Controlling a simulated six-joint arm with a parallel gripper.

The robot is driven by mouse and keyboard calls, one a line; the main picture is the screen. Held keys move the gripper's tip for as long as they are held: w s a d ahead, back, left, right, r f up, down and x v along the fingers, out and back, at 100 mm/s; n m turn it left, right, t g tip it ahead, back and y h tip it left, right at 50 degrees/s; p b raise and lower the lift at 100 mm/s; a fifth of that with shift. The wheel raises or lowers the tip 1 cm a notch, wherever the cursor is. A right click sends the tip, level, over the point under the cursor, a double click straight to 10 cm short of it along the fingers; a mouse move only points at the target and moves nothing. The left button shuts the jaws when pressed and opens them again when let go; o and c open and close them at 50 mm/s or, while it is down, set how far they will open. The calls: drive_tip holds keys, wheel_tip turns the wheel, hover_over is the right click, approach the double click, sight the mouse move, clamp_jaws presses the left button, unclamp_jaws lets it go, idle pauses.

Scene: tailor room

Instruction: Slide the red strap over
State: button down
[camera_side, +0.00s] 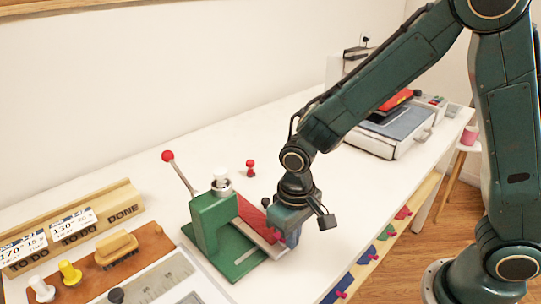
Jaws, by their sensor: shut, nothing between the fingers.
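The red strap (256,217) lies flat on the green press (212,223), running from beneath its head toward the front right. A grey bar lies alongside it. My gripper (291,237) is shut and empty, pointing down at the strap's right end. Its fingers overlap the end of the strap and bar in this view, so I cannot tell whether they touch. The strap's far right end is partly hidden behind my gripper.
The press has a lever with a red knob (168,156). A small red-topped piece (250,168) stands behind it. A wooden brush (116,246) and labelled wooden rack (120,203) are at left. A grey-and-white machine (396,135) stands at back right. White table is clear between.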

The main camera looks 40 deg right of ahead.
drive_tip(key=w, duration=0.6)
drive_tip(key=shift+w, duration=0.15)
drive_tip(key=shift+s+a, duration=0.1)
drive_tip(key=shift+s, duration=0.1)
drive_tip(key=shift+s, duration=1.95)
wheel_tip(320, 180, up, 10)
drive_tip(key=shift+w, duration=0.15)
